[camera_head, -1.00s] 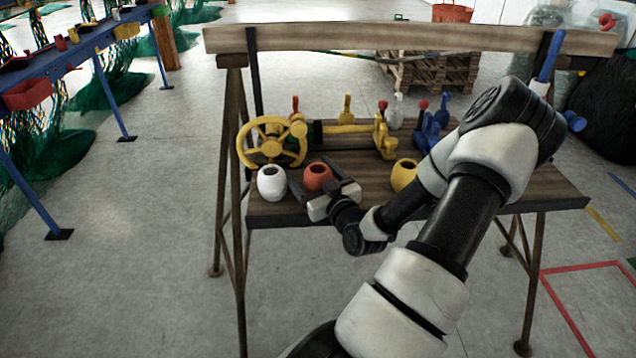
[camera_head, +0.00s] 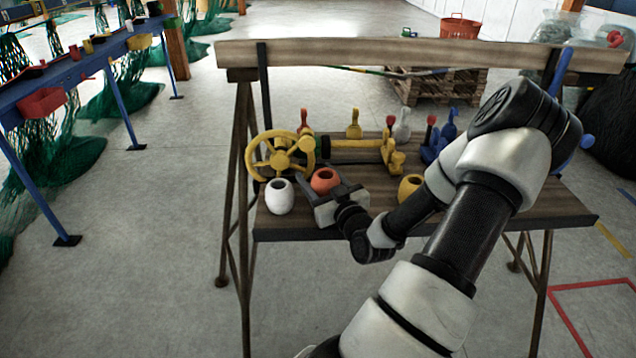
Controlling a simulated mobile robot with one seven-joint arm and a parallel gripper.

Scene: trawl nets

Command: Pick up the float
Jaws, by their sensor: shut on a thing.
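An orange-red float (camera_head: 325,180), round with a dark hole on top, is between the fingers of my gripper (camera_head: 326,186) at the front left of the wooden bench. My gripper is shut on it, and the near finger and palm hide its lower right side. I cannot tell whether its bottom touches the bench top. A white float (camera_head: 279,198) stands just left of it, apart from my gripper. A yellow float (camera_head: 409,187) stands to the right, partly behind my arm.
Behind the floats are a yellow handwheel (camera_head: 280,156) and a yellow pipe fitting (camera_head: 392,155). Several small red, yellow, grey and blue pieces stand at the back of the bench (camera_head: 530,206). A raised wooden beam (camera_head: 420,53) runs across the rear. The bench's front right is bare.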

